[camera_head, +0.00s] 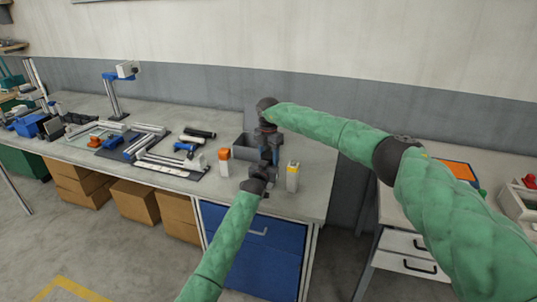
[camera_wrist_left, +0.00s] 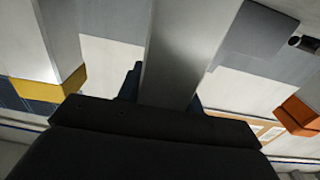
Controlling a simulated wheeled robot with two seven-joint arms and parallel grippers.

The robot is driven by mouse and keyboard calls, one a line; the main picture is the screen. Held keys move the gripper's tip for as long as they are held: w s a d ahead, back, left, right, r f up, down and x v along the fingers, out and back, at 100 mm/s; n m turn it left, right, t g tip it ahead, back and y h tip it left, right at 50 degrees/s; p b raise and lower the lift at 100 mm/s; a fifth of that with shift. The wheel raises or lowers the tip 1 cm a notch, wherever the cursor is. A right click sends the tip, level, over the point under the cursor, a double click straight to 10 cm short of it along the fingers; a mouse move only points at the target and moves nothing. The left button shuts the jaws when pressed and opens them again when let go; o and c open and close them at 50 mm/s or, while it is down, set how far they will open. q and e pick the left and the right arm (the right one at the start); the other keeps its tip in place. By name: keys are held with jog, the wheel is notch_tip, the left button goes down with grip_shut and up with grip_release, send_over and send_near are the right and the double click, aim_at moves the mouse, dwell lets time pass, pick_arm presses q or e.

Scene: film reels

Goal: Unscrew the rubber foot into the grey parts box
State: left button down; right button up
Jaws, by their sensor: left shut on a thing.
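My left gripper (camera_head: 266,168) is at the right part of the bench, low over its top. In the left wrist view its blue fingers (camera_wrist_left: 165,97) are shut on a smooth grey bar (camera_wrist_left: 175,50). My right gripper (camera_head: 268,140) points down from above, close over the left one; its fingertips are too small and covered to read. The grey parts box (camera_head: 243,147) stands open just left of and behind the grippers; a grey surface in the wrist view (camera_wrist_left: 255,35) may be its side. I cannot make out the rubber foot; the grippers cover that spot.
An orange-topped block (camera_head: 224,155) stands left of the grippers and a yellow-topped grey block (camera_head: 292,178) right. Both flank the bar in the wrist view. Metal profiles (camera_head: 150,135) and a dark mat with tools lie further left.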

jog(key=c, duration=0.5)
jog(key=n, duration=1)
jog(key=o, duration=1)
jog(key=shift+o, duration=0.2)
jog(key=shift+r, duration=0.1)
